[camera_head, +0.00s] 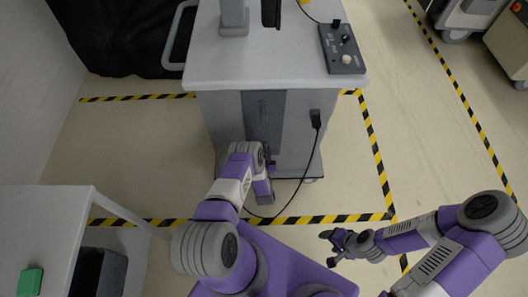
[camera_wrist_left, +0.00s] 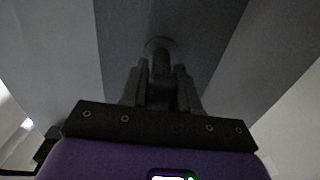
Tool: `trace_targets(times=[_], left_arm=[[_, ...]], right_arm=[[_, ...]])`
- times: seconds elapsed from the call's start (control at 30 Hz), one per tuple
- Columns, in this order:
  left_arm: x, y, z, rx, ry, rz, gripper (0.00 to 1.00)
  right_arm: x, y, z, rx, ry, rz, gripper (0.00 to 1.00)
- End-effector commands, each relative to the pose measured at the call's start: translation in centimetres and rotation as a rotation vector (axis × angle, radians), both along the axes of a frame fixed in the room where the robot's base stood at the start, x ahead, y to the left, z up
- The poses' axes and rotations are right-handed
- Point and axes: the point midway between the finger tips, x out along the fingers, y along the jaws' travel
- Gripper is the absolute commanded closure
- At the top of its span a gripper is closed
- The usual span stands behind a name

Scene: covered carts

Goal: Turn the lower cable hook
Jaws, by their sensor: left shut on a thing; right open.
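The cart (camera_head: 220,120) stands ahead of me, its grey side facing me with a darker vertical panel (camera_head: 264,112). In the left wrist view a dark round peg, which appears to be the lower cable hook (camera_wrist_left: 160,60), stands out from the darker panel. My left gripper (camera_head: 271,168) is low at the cart's side; in the left wrist view its two fingers (camera_wrist_left: 160,84) are shut around the hook. Its lower part is hidden between the fingers. My right gripper (camera_head: 331,248) is open and empty, above the floor right of the cart.
A black plug or holder (camera_head: 316,119) sits on the cart's side; a dark cable (camera_head: 299,187) hangs from it and curves across the floor by my left gripper. A control box (camera_head: 342,48) lies on the cart top. A white table (camera_head: 40,225) stands at left.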

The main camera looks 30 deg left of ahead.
Motion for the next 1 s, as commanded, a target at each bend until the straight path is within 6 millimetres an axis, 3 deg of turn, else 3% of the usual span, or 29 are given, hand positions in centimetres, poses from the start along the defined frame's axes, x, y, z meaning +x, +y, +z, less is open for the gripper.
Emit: trace_targets(times=[0.03, 0.07, 0.17, 0.53, 1.0], left_arm=[[-0.2, 0.1, -0.1, 0.002, 0.006, 0.002, 1.0], [-0.2, 0.1, -0.1, 0.002, 0.006, 0.002, 0.65], [-0.2, 0.0, -0.1, 0.002, 0.005, 0.002, 0.5], [-0.6, -0.4, 0.0, -0.001, 0.003, 0.0, 0.49], [-6.3, -3.8, 0.0, 0.0, 0.004, 0.0, 0.49]], right_arm=[[0.0, 0.0, 0.0, 0.0, 0.0, 0.0, 0.38], [0.0, 0.0, 0.0, 0.0, 0.0, 0.0, 0.38], [0.0, 0.0, 0.0, 0.0, 0.0, 0.0, 0.38], [0.0, 0.0, 0.2, 0.0, 0.0, 0.0, 0.38], [0.0, 0.0, 2.0, 0.0, 0.0, 0.0, 0.38]])
